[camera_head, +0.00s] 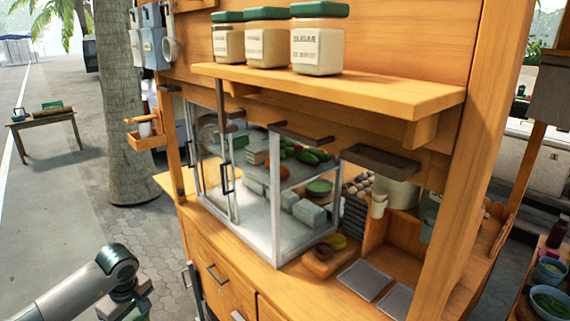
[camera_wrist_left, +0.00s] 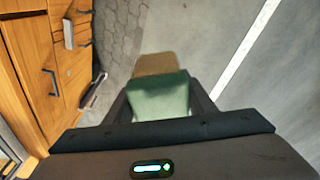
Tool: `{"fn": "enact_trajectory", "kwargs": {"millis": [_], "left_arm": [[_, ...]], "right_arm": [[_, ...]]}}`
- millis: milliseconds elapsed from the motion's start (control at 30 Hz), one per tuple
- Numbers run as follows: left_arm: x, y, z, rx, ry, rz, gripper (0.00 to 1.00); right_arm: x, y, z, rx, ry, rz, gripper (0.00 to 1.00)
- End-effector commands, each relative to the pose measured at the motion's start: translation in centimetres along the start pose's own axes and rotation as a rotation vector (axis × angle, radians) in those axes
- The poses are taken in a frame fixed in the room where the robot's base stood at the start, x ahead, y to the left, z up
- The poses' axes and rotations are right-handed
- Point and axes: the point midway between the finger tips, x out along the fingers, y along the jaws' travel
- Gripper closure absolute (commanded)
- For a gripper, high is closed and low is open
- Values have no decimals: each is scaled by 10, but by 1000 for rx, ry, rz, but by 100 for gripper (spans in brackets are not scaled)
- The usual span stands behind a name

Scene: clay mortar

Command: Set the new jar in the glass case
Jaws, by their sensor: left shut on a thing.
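The glass case (camera_head: 275,222) stands on the wooden counter, with white framing, dark handles and an inner shelf holding vegetables and tubs. Pale blocks stand on its floor. I cannot tell how far its door is open. My left gripper (camera_wrist_left: 160,105) is shut on a green-topped jar (camera_wrist_left: 160,96) in the left wrist view; its body is mostly hidden. In the head view my left gripper (camera_head: 130,305) is at the bottom left, pointing down, in front of the counter and well apart from the case. The right gripper is not in view.
Several green-lidded jars (camera_head: 319,45) stand on the wooden shelf (camera_head: 350,88) above the case. A wooden post (camera_head: 465,150) rises at the right. Drawers with handles (camera_wrist_left: 52,82) line the counter front.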

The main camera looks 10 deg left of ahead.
Motion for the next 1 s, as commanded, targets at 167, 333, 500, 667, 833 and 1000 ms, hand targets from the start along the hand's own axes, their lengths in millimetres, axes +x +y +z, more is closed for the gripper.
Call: {"fn": "enact_trajectory", "kwargs": {"millis": [167, 333, 500, 667, 833, 1000], "left_arm": [[-14, 18, 16, 60, 0, 15, 80], [-30, 36, 34, 132, 1, 27, 80], [-53, 58, 61, 240, 1, 45, 80], [-84, 82, 94, 380, 3, 67, 80], [-120, 101, 134, 549, 4, 91, 80], [-157, 112, 174, 728, 6, 117, 80]], "right_arm": [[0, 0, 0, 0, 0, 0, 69], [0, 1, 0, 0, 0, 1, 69], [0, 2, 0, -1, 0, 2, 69], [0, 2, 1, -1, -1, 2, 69], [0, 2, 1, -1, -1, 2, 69], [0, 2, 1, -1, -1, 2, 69]]}}
